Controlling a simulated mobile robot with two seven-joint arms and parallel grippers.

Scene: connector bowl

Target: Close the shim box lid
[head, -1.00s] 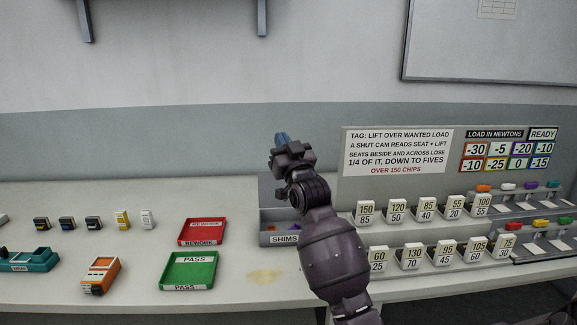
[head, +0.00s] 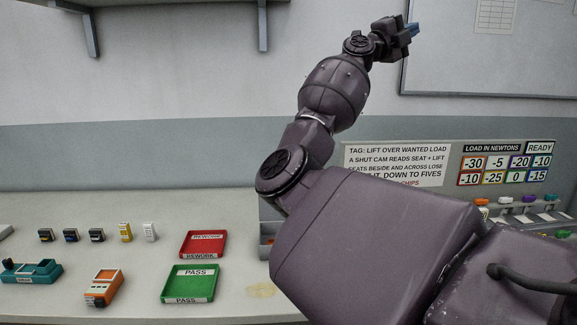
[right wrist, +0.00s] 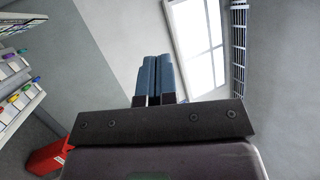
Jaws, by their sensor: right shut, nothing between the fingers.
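The shim box (head: 265,250) stands on the bench right of the red tray. Only its left edge shows in the head view; my right arm hides the rest, including its label. A grey upright panel (head: 267,209), apparently its raised lid, shows as a thin strip at its back. My right gripper (head: 413,29) is high above the bench, up by the whiteboard and well away from the box. Its blue fingers are together and empty in the right wrist view (right wrist: 155,78). My left gripper is not in view.
A red REWORK tray (head: 204,244) and green PASS tray (head: 189,284) lie left of the box. Small connectors, a teal device (head: 32,271) and an orange device (head: 104,288) are farther left. A sign (head: 394,163) and load board (head: 507,163) stand behind my right arm.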

